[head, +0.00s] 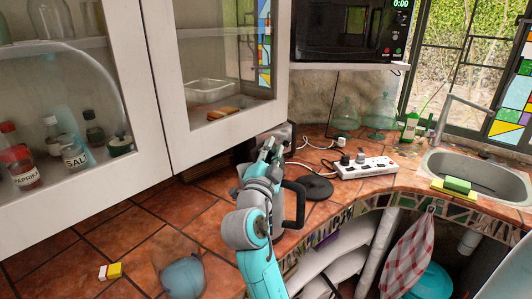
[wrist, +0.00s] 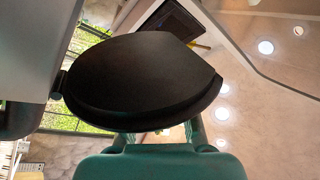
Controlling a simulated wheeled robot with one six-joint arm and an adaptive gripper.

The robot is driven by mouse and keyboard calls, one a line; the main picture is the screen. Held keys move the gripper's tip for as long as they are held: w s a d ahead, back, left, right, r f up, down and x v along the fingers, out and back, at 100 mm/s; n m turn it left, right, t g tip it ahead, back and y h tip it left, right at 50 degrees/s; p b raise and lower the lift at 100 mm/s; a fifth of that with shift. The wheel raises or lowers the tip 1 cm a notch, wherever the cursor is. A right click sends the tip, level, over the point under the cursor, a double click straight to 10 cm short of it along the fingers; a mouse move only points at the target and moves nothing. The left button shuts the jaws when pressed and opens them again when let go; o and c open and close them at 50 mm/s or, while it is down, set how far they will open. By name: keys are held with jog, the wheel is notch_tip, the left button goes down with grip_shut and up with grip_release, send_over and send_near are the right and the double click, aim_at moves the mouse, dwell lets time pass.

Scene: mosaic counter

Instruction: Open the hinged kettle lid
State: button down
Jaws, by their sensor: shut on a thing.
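The kettle (wrist: 42,55) is partly hidden behind my arm in the head view, where its black handle (head: 299,203) shows at the right of my arm. In the wrist view its black lid (wrist: 145,75) fills the middle and stands out from the grey body at the left, joined at a small hinge (wrist: 59,84). My gripper (head: 271,147) is at the top of the kettle in the head view. In the wrist view the teal fingers reach behind the lid's lower edge, and the lid hides their tips. My gripper is shut on the lid.
A black round base (head: 315,188) and a white power strip (head: 366,168) with cables lie right of the kettle. A blue-grey rounded object (head: 183,277) and a small yellow-white box (head: 111,271) stand at the front left. Glass-door cabinets (head: 215,75) hang above. The sink (head: 480,180) is at right.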

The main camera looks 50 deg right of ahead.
jog(key=m, duration=0.1)
jog(key=s+m, duration=0.1)
jog(key=m+g+h, duration=0.1)
jog(key=shift+s+d+r+m, duration=0.2)
jog(key=shift+s+r+m, duration=0.05)
jog(key=shift+s+m, duration=0.1)
jog(key=shift+s+d, duration=0.15)
jog(key=shift+s, duration=0.5)
dwell(0.4)
jog(key=c, duration=1)
grip_release()
jog(key=v, duration=1.2)
